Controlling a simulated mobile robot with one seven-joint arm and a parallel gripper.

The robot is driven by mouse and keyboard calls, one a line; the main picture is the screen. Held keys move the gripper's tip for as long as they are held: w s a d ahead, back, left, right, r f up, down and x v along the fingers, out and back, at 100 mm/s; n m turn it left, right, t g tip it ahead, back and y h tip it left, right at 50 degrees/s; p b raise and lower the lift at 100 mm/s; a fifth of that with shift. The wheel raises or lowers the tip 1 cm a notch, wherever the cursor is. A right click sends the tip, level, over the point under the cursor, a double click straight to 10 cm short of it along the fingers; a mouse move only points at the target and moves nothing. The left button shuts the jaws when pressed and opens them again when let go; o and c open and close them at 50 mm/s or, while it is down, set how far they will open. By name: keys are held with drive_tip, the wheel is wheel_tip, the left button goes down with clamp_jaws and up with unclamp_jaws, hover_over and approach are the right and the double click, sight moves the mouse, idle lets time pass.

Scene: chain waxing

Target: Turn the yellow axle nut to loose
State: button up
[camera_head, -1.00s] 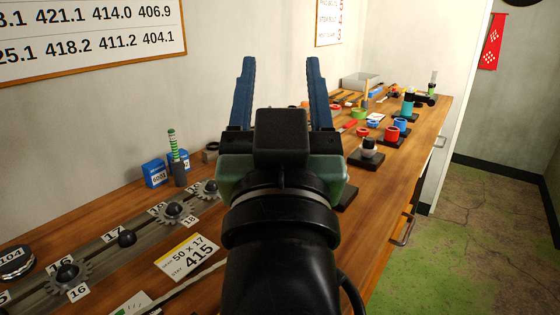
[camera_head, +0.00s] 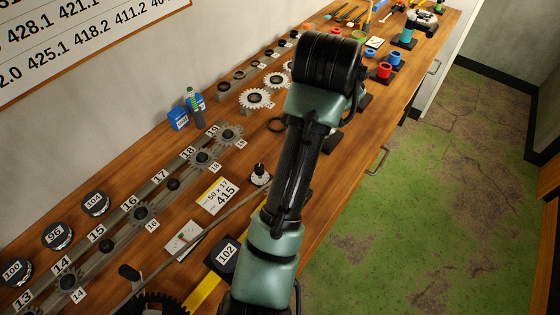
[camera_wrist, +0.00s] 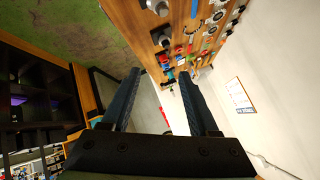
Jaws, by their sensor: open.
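I cannot make out the yellow axle nut for certain in either view. In the wrist view my gripper (camera_wrist: 159,74) is open, its two dark blue fingers spread apart with nothing between them. Past the fingertips lie the wooden bench and a pale wall, tilted in the picture. In the head view my arm reaches over the bench, and its black wrist end hides the gripper and part of the bench behind it.
The wooden bench (camera_head: 340,160) carries a numbered rail of sprockets (camera_head: 140,214), blue boxes (camera_head: 178,118), a yellow bar (camera_head: 203,294) and red and blue cups (camera_head: 385,70). Small tools crowd the far end. Green floor (camera_head: 440,200) lies open at the right.

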drive_tip(key=s+a+f+m+g+y, duration=0.45)
drive_tip(key=a+f+m+g, duration=0.25)
drive_tip(key=a+f+g, duration=0.3)
drive_tip(key=shift+t+h, duration=0.45)
drive_tip(key=shift+t, duration=0.25)
drive_tip(key=f, duration=0.4)
drive_tip(key=a+f+p, duration=0.1)
drive_tip(key=f, duration=0.4)
drive_tip(key=f+p, duration=0.1)
drive_tip(key=f, duration=0.3)
drive_tip(key=shift+s+a+f, duration=0.15)
drive_tip(key=shift+s+f, duration=0.05)
clamp_jaws()
